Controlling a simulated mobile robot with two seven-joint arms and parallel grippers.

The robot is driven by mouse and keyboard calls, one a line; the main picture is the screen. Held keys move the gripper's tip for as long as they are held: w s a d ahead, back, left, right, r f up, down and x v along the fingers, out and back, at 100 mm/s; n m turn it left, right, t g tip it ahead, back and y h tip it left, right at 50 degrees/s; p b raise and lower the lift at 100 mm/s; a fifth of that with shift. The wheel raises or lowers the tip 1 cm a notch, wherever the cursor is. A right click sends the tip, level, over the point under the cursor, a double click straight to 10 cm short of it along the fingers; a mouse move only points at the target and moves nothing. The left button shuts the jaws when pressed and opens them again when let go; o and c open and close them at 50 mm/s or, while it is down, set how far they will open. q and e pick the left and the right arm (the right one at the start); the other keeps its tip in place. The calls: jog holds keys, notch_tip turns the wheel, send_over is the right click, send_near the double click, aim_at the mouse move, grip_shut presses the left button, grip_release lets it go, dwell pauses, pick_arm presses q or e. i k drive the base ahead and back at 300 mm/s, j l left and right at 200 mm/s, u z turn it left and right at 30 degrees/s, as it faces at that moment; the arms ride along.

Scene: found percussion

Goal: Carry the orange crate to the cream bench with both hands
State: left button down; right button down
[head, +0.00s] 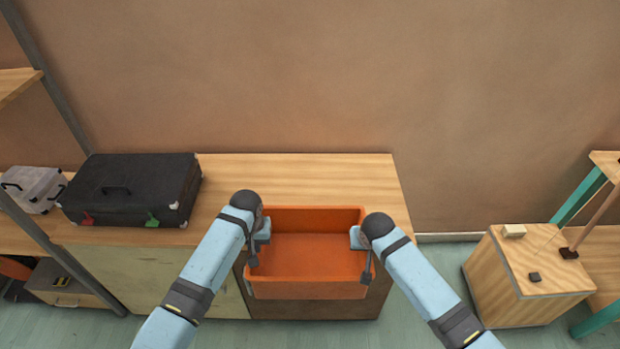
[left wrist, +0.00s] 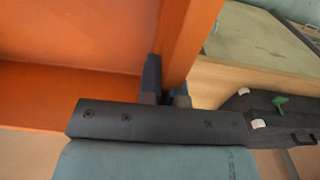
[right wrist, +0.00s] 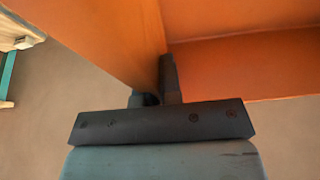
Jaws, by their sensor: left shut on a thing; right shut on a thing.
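The orange crate (head: 308,289) is open-topped and looks empty in the head view. It is in front of the wooden-topped cabinet (head: 330,175), overlapping its front edge; I cannot tell whether it touches it. My left gripper (head: 262,240) is shut on the crate's left wall, which also shows in the left wrist view (left wrist: 190,35). My right gripper (head: 358,240) is shut on the crate's right wall, which shows in the right wrist view (right wrist: 135,40). The crate looks about level. I cannot tell which surface is the cream bench; the cabinet has a cream door (head: 150,278).
A grey upright post (head: 50,240) is at far left. The cabinet top behind the crate is clear.

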aim_at(310, 204)
jog(key=i, duration=0.9)
